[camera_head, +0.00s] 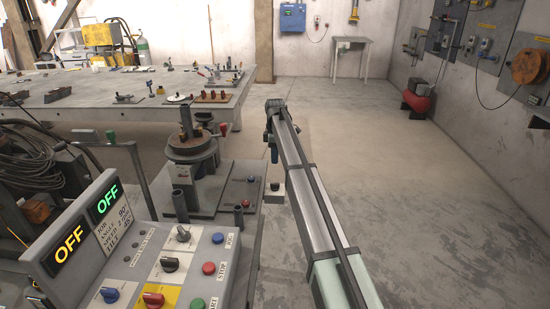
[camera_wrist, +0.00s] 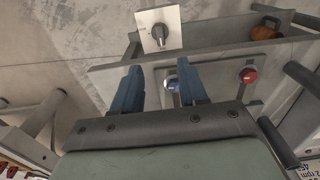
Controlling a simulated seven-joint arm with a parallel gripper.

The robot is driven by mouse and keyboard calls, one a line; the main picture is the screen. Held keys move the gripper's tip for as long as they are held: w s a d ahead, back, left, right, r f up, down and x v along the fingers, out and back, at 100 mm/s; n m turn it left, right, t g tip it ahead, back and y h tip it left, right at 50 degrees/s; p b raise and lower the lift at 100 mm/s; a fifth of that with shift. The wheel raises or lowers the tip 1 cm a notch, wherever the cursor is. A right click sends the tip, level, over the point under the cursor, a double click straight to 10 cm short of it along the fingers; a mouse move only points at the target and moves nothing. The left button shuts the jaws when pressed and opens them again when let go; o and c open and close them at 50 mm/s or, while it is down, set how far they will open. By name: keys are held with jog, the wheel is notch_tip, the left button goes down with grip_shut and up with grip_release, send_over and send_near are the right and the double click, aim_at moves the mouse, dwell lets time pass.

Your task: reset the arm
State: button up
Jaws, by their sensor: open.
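My gripper (camera_head: 271,148) hangs at the far end of my arm in the head view, right of the auger positioner (camera_head: 192,152) with its round table. In the wrist view my gripper (camera_wrist: 159,88) has two blue fingers set well apart, with nothing held between them. A square plate with a rotary knob (camera_wrist: 160,30) shows beyond the fingertips. The knob box (camera_head: 275,193) also shows below the gripper in the head view.
A control panel (camera_head: 140,250) with two OFF displays, knobs and buttons fills the lower left. A large metal table (camera_head: 90,105) with tools stands behind. A red compressor (camera_head: 417,103) is by the right wall. The concrete floor (camera_head: 430,200) on the right is clear.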

jog(key=s+d+f+m, duration=0.4)
jog(key=s+f+m, duration=0.1)
jog(key=s+f, duration=0.6)
jog(key=s+d+f+m, duration=0.4)
jog(key=s+f+m, duration=0.2)
jog(key=s+f, duration=0.45)
jog(key=s+d+f+m, duration=0.4)
jog(key=s+f+m, duration=0.1)
jog(key=s+f, duration=0.55)
jog(key=s+d+f+g, duration=0.2)
jog(key=s+f, duration=0.4)
jog(key=s, duration=0.8)
jog(key=s+d+f+m+g, duration=0.1)
jog(key=s+d+f, duration=0.4)
jog(key=s, duration=0.9)
jog(key=s+d+f+m+g, duration=0.1)
jog(key=s+d+f+g, duration=0.2)
jog(key=s+f, duration=0.5)
jog(key=s+d, duration=0.1)
jog(key=s, duration=0.6)
jog(key=shift+d+g, duration=0.25)
jog(key=shift+g, duration=0.15)
